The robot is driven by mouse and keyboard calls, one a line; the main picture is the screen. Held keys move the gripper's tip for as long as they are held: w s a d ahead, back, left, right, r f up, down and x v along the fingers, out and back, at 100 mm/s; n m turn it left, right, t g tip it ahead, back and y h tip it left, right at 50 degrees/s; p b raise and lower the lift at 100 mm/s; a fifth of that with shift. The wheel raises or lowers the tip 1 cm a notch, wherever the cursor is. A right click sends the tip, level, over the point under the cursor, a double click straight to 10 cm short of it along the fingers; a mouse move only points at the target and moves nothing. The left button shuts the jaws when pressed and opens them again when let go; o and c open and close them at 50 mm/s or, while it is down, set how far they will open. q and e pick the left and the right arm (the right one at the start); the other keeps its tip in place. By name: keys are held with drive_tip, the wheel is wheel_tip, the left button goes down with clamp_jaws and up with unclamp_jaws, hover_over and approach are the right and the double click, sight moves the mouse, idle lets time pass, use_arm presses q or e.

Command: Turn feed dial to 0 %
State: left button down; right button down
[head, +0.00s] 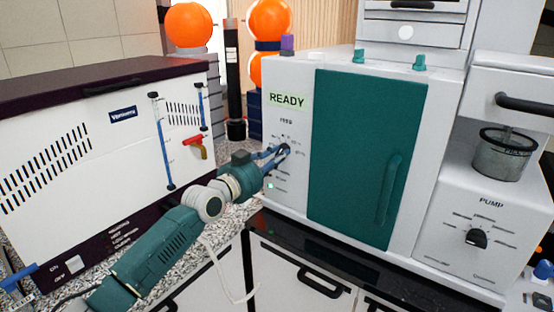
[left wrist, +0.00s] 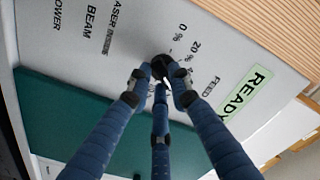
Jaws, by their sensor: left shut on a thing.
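The feed dial is a small dark knob (head: 286,148) on the white front panel, below the FEED label and the green READY display (head: 288,101). My left gripper (head: 279,152) has its blue fingers closed around the dial. In the left wrist view the dial (left wrist: 164,61) sits between the fingertips of the gripper (left wrist: 160,78). The marks 0 % and 20 % show beside it; other marks are partly hidden by the fingers. The dial's pointer is hidden, so its setting cannot be told. My right gripper is not in view.
A teal door (head: 350,150) with a handle is right of the dial panel. A PUMP unit with a black knob (head: 476,238) stands further right. LASER, BEAM and POWER labels lie along the panel.

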use_arm(q)
drive_tip(key=n, duration=0.9)
drive_tip(key=n+p, duration=0.1)
drive_tip(key=n, duration=0.4)
drive_tip(key=shift+r+n, duration=0.3)
drive_tip(key=n+p, duration=0.1)
drive_tip(key=n, duration=0.2)
drive_tip(key=shift+r+n, duration=0.1)
drive_tip(key=shift+n, duration=0.2)
drive_tip(key=n+p, duration=0.2)
drive_tip(key=n, duration=0.2)
drive_tip(key=shift+w+a, duration=0.1)
drive_tip(key=shift+a+n+p, duration=0.1)
drive_tip(key=shift+n+p, duration=0.6)
drive_tip(key=shift+n, duration=0.5)
drive_tip(key=c, duration=1.6)
unclamp_jaws()
